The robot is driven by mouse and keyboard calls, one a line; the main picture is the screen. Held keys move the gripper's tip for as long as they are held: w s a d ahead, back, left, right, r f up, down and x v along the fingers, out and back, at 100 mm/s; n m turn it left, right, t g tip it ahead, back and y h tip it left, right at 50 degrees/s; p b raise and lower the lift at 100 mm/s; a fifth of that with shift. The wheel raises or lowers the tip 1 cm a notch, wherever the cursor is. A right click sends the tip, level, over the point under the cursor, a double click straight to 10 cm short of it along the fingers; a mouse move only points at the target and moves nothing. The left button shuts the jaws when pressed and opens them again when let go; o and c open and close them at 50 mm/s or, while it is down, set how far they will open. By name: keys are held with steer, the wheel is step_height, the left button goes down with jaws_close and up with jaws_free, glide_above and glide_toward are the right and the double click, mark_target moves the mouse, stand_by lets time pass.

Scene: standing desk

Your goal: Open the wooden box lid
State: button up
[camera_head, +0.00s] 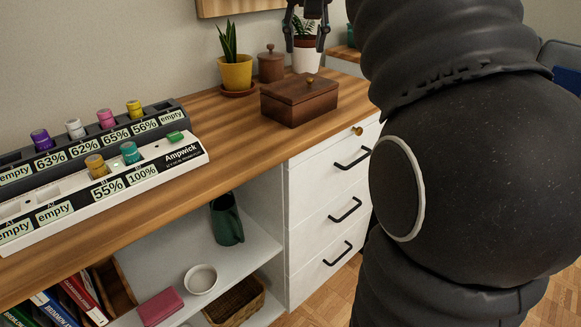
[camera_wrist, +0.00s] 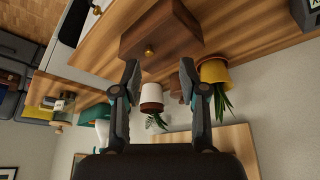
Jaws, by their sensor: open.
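The dark brown wooden box (camera_head: 290,112) stands on the wooden desk top, with its lid (camera_head: 296,89) shut. A small brass knob (camera_head: 310,78) sits on the lid. In the wrist view the box (camera_wrist: 172,32) lies beyond the fingertips at the top, with the brass knob (camera_wrist: 149,50) showing between and just past them. My gripper (camera_head: 306,44) is open and empty, above the box and apart from it in the head view. Both fingers of my gripper (camera_wrist: 159,70) show spread in the wrist view. The inside of the box is hidden.
A yellow pot plant (camera_head: 236,73), a lidded brown jar (camera_head: 271,65) and a white pot plant (camera_head: 304,56) stand close behind the box. Charger racks (camera_head: 185,151) with several coloured cells fill the desk's left. Bare desk top (camera_head: 240,123) lies between.

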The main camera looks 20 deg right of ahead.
steer(key=s+a+f+n, duration=0.1)
steer(key=s+a+f, duration=0.1)
steer(key=s+f, duration=0.2)
steer(key=s+a+f+n+b, duration=0.1)
steer(key=s+a+f, duration=0.2)
steer(key=f, duration=0.6)
steer(key=s+a+f+t+y+b, duration=0.1)
steer(key=s+a+f, duration=0.2)
steer(key=s+f, duration=0.3)
steer(key=shift+a+f+n, duration=0.2)
steer(key=shift+f+n, duration=0.15)
steer(key=shift+n, duration=0.05)
